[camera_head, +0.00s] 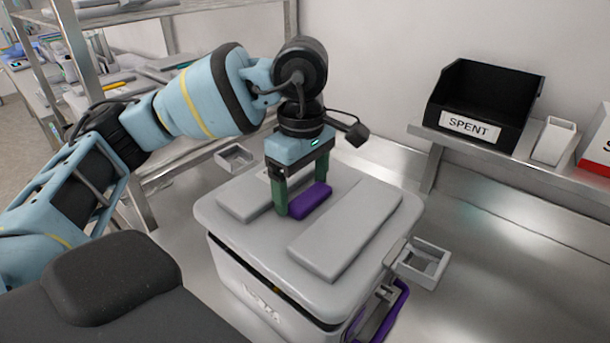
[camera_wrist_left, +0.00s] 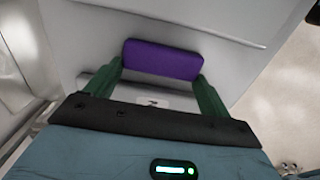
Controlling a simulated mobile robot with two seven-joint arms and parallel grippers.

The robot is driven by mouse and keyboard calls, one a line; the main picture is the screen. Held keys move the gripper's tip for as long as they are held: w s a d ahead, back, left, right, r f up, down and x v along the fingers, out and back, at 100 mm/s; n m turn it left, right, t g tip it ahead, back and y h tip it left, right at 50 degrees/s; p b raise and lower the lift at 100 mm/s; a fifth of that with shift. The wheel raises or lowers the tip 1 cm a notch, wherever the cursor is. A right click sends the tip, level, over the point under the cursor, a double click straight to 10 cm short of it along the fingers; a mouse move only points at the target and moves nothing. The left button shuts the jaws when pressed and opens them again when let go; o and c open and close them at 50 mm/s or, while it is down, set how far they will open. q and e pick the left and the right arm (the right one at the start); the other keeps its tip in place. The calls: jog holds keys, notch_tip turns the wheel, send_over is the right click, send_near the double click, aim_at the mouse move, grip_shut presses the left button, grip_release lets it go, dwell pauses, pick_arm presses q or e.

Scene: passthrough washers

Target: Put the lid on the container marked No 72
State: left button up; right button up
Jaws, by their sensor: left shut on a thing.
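The grey lid (camera_head: 345,230) has two raised panels and a purple grip (camera_head: 312,200) in its middle. It lies over the grey container (camera_head: 235,275), whose front mark is slanted and hard to read. A dark gap shows between the lid's front edge and the container's rim, so I cannot tell whether the lid is seated. My left gripper (camera_head: 302,196) points down from above, its green fingers shut on the purple grip. In the left wrist view the purple grip (camera_wrist_left: 162,60) sits between the fingertips. My right gripper is out of view.
A black bin marked SPENT (camera_head: 470,123) and a small white box (camera_head: 554,142) stand on the wall shelf (camera_head: 500,158). Metal shelving stands at the left.

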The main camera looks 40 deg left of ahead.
pick_arm(q)
notch_tip(320, 180, down, 2)
jog(key=shift+f+b, duration=0.1)
jog(key=shift+b, duration=0.25)
jog(key=shift+f, duration=0.25)
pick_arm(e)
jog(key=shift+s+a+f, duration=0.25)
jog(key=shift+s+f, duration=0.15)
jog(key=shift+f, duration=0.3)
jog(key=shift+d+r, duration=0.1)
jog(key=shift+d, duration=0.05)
pick_arm(q)
jog(key=shift+f+b, duration=0.4)
jog(key=shift+f, duration=0.35)
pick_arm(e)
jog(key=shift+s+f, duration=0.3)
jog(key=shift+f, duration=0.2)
pick_arm(q)
jog(key=shift+f, duration=0.4)
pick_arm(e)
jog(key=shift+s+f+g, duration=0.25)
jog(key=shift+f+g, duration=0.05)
pick_arm(q)
jog(key=shift+f+b, duration=0.35)
jog(key=shift+f, duration=0.05)
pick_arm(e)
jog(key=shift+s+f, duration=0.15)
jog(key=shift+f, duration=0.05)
